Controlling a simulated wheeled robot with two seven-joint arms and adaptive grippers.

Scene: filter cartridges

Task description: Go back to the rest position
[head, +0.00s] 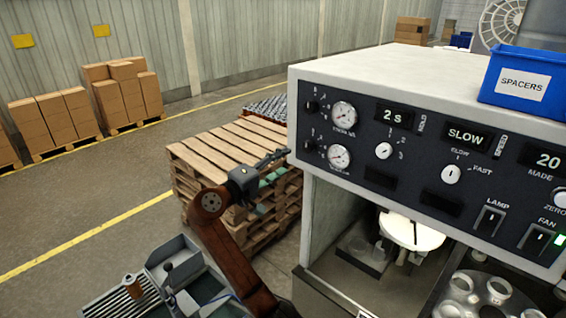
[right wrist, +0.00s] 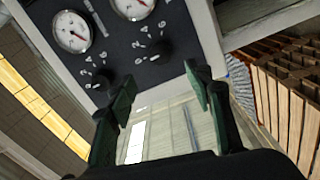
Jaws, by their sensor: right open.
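My right gripper (head: 272,160) is at the left edge of the white machine (head: 375,70), in front of the stacked pallets, in the head view. In the right wrist view the right gripper (right wrist: 160,82) has its two dark green fingers spread apart, with nothing held between them. The machine's dark panel (right wrist: 165,35) with gauges and knobs fills the top of that view, beyond the fingers. I cannot tell how close the fingertips are to the machine. My left gripper is not in view.
Wooden pallets (head: 215,150) stand behind my right arm. A grey tray (head: 160,258) with parts is at lower left. A blue SPACERS bin (head: 522,85) sits on the machine. Its open bay holds a white disc (head: 412,232). Clear cups (head: 498,288) stand lower right. Floor at left is free.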

